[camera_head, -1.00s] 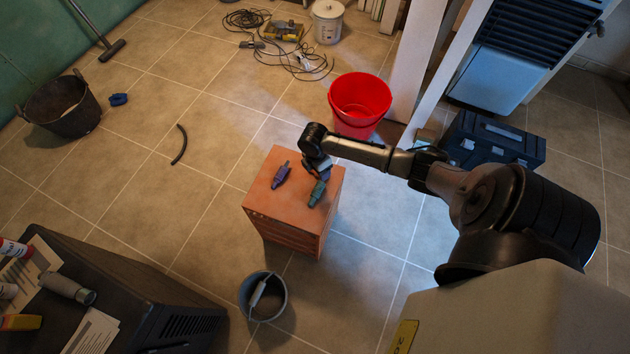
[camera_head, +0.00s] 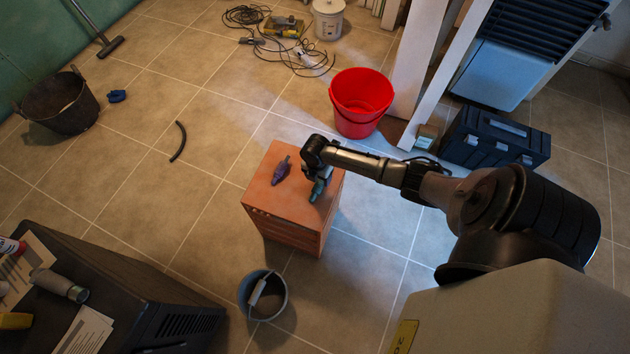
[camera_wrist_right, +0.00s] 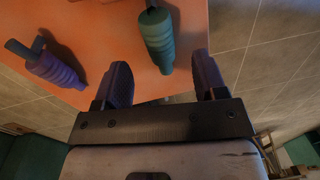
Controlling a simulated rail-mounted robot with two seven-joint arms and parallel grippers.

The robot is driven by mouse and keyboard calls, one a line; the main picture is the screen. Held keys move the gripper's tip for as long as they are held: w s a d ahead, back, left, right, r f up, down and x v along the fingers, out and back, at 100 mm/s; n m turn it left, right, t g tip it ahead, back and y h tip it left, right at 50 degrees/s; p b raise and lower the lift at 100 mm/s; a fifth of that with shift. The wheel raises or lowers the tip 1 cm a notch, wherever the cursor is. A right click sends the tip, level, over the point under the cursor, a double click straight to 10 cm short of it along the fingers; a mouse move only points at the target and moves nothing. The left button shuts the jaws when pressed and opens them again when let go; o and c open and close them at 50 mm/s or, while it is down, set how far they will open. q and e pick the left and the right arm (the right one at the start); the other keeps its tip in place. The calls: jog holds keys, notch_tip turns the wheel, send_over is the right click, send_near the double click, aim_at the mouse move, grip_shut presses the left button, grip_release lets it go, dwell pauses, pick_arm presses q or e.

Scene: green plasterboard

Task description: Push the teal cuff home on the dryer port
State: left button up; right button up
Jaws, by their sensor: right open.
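The teal cuff (camera_head: 318,189), a ribbed stepped piece, lies on top of the orange crate-like stand (camera_head: 260,190). In the right wrist view the teal cuff (camera_wrist_right: 157,38) shows just ahead of my right gripper (camera_wrist_right: 162,64), its narrower end near the gap between the two fingers. My right gripper (camera_head: 318,172) is open and sits over the stand's right side, partly covering the cuff in the head view. A purple cuff (camera_head: 282,170) of similar shape lies to the left on the stand. A blue machine with dark louvres (camera_head: 500,72) stands at the upper right; I cannot make out a port on it. My left gripper is not in view.
A red bucket (camera_head: 361,100) stands behind the stand, and a dark toolbox (camera_head: 495,138) is to the right. A grey bucket (camera_head: 263,296) is in front. Pale boards (camera_head: 412,75) lean near the machine. Cables (camera_head: 275,40) lie at the back. Tiled floor on the left is mostly clear.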

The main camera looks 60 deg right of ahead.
aim_at(319, 183)
jog(key=shift+s+d+f+b, duration=0.1)
jog(key=shift+f+b, duration=0.65)
jog(key=shift+f, duration=0.65)
jog(key=shift+s+d+f+b, duration=0.1)
jog(key=shift+f+b, duration=0.6)
jog(key=shift+f, duration=0.7)
jog(key=shift+c, duration=0.4)
jog(key=c, duration=1.1)
